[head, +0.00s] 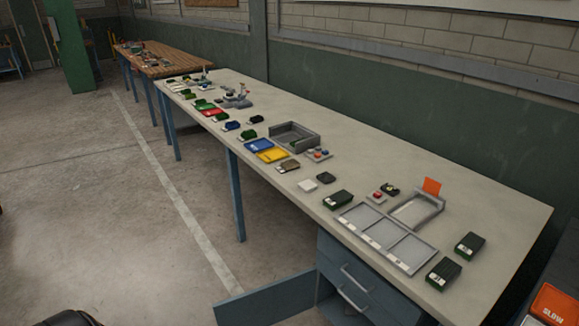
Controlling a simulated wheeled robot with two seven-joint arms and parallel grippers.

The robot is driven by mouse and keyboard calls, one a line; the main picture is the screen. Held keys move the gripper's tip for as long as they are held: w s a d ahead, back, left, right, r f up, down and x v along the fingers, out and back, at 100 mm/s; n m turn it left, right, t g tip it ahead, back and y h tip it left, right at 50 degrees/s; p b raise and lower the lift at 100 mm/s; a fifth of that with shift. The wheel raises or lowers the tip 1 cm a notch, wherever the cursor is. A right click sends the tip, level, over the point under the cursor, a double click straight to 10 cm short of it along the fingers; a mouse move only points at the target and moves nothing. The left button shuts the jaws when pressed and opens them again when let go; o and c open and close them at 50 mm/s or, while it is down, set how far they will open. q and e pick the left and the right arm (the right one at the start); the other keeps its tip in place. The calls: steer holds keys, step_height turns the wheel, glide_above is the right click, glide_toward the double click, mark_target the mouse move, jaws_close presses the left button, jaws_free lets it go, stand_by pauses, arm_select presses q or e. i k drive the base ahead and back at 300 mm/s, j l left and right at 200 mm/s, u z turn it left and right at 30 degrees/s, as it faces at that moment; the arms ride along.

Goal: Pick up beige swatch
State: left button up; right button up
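A small pale, off-white to beige block (307,185) lies flat near the front edge of the long workbench (450,195), left of the grey three-section tray. It looks most like the beige swatch, but its exact colour is hard to tell. A brownish-olive block (288,166) lies just behind and left of it, and a dark block (325,178) lies to its right. Neither of my grippers can be made out in the head view.
A grey three-section tray (387,238) and several dark green blocks (443,274) occupy the bench's right part. A grey open box (293,135) and blue (259,146) and yellow (272,156) trays stand farther left. An open cabinet door (265,299) juts out below. The floor in front is clear.

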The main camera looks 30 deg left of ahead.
mark_target(293, 164)
steer(key=i+j, duration=0.7)
steer(key=j, duration=0.15)
steer(key=u, duration=0.05)
